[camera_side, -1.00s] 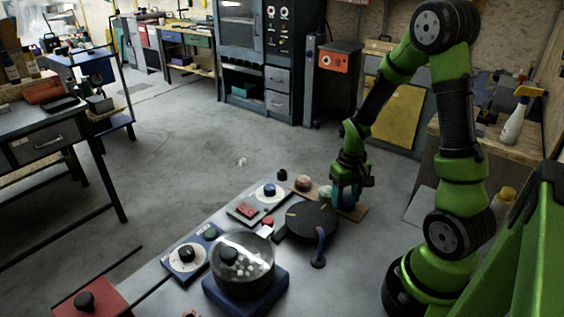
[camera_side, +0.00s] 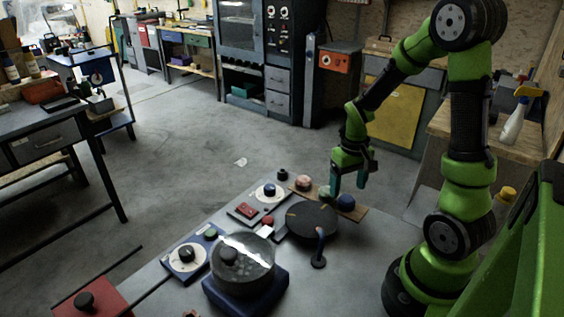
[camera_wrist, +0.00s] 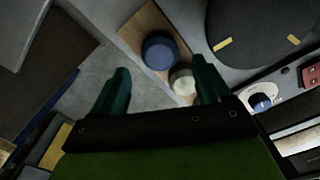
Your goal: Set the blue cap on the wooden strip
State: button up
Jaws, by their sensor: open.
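The blue cap (camera_side: 346,202) rests on the wooden strip (camera_side: 359,213), near its right end, in the side view. In the wrist view the blue cap (camera_wrist: 159,50) sits on the wooden strip (camera_wrist: 133,37) beside a pale cap (camera_wrist: 182,82). In the side view the pale greenish cap (camera_side: 326,193) and a pinkish cap (camera_side: 303,183) stand in line on the same strip. My gripper (camera_side: 348,192) is open and empty, its teal fingers above and apart from the blue cap. In the wrist view its fingers (camera_wrist: 160,80) are spread wide, the right one close to the pale cap.
A dark round disc (camera_side: 312,220) lies beside the strip, with a blue-handled lever (camera_side: 320,250) in front.

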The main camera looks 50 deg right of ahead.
aim_at(346, 197)
notch_tip(346, 197, up, 7)
jog(key=s+a+r+n+t+y, duration=0.1)
jog(key=a+r+t, duration=0.2)
jog(key=a+r, duration=0.3)
jog(key=s+a+r+t+y, duration=0.1)
jog(key=a+r+t, duration=0.3)
jog(key=a, duration=0.8)
notch_tip(346, 197, up, 2)
jog(key=shift+s+a+n, duration=0.3)
jog(key=shift+s+n, duration=0.1)
jog(key=shift+s, duration=0.05)
